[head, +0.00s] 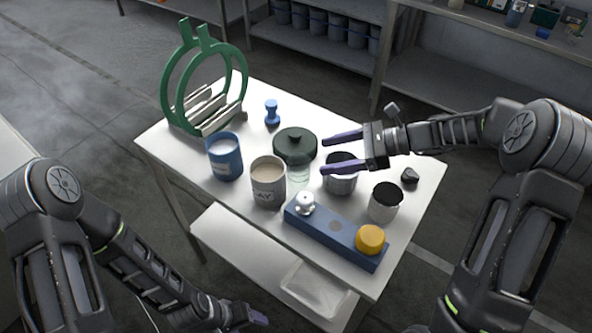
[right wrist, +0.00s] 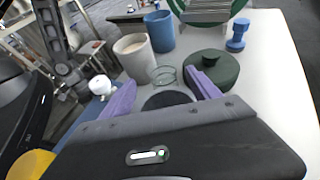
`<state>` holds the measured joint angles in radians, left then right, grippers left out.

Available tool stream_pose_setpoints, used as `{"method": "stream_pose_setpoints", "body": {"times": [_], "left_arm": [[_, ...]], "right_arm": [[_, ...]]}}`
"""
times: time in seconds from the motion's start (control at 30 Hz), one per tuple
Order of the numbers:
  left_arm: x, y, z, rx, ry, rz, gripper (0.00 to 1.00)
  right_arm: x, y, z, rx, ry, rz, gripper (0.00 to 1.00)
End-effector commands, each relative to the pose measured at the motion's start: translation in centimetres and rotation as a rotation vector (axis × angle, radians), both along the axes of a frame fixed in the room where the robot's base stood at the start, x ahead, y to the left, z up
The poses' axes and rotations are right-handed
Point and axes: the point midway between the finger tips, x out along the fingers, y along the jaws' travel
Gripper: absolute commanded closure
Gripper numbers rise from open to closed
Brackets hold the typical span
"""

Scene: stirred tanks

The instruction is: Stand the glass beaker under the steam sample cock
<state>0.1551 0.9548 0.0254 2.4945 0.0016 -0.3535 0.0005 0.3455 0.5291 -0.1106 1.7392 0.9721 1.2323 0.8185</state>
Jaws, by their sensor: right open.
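The clear glass beaker (head: 299,172) stands upright on the white table, between the grey cup and the steel pot. In the right wrist view the beaker (right wrist: 164,76) shows just ahead of the fingertips. My right gripper (head: 324,155) is open and empty, with its purple fingers reaching left above the steel pot, towards the beaker. My left gripper (head: 256,318) is low at the bottom edge, partly cut off, and its opening is unclear. I do not see the steam sample cock in either view.
Around the beaker stand a grey cup (head: 267,187), a dark green lidded pot (head: 294,142), a steel pot (head: 341,183) and a blue block (head: 326,233) with a white-knobbed piece and a yellow one. A blue cup (head: 223,160) and green ring stand (head: 165,92) are further left.

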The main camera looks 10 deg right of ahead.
Motion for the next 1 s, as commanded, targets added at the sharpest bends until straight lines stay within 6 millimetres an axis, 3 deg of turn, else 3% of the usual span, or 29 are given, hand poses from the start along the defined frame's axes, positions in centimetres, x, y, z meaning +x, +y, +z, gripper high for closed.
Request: {"method": "stream_pose_setpoints", "body": {"times": [0.33,0.7,1.0], "left_arm": [[0.0,0.1,0.5,0.003,0.001,0.004,0.33],[0.0,0.1,0.6,0.004,0.001,0.005,0.33],[-0.2,0.2,2.1,0.008,0.007,0.006,0.33]], "right_arm": [[0.6,2.2,-0.9,-0.001,0.001,0.001,0.29],[0.7,2.6,-1.1,-0.002,-0.001,-0.001,0.29],[1.7,6.1,-2.6,-0.003,0.0,0.001,0.29]]}}
